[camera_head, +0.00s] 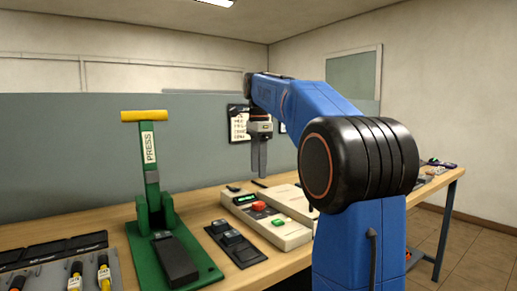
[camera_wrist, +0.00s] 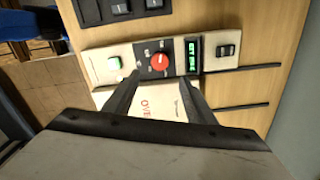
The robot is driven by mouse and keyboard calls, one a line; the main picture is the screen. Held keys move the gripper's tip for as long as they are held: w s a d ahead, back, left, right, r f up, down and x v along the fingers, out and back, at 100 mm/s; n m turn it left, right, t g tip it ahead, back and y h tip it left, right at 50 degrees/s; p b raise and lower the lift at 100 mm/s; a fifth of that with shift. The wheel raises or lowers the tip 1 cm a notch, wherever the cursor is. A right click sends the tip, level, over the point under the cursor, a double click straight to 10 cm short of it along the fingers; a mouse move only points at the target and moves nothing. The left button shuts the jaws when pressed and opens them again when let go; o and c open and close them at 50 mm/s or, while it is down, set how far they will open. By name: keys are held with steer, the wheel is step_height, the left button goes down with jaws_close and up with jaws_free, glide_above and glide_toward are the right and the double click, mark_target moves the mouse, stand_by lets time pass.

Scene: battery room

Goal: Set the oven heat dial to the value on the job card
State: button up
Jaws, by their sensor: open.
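The oven (camera_head: 292,235) is a cream box on the bench with a sloping front panel. Its red heat dial (camera_head: 259,206) sits on a black plate between a green display (camera_head: 244,199) and a green button (camera_head: 278,222). In the wrist view the red dial (camera_wrist: 160,62) lies just beyond my fingertips, with the lit display (camera_wrist: 193,53) to its right; its text is too small to read surely. My gripper (camera_head: 259,178) points down above the oven, and in the wrist view my gripper (camera_wrist: 159,78) is open and empty. A white card (camera_head: 238,122) hangs on the partition, its writing unreadable.
A green press (camera_head: 170,255) with a yellow-topped lever stands left of the oven. A black switch block (camera_head: 236,243) lies between them. A rack with yellow-banded cells (camera_head: 104,272) is at the front left. Small items lie at the bench's far right.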

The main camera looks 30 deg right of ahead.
step_height(320, 180, up, 6)
steer(key=shift+r, duration=0.15)
stand_by(0.6)
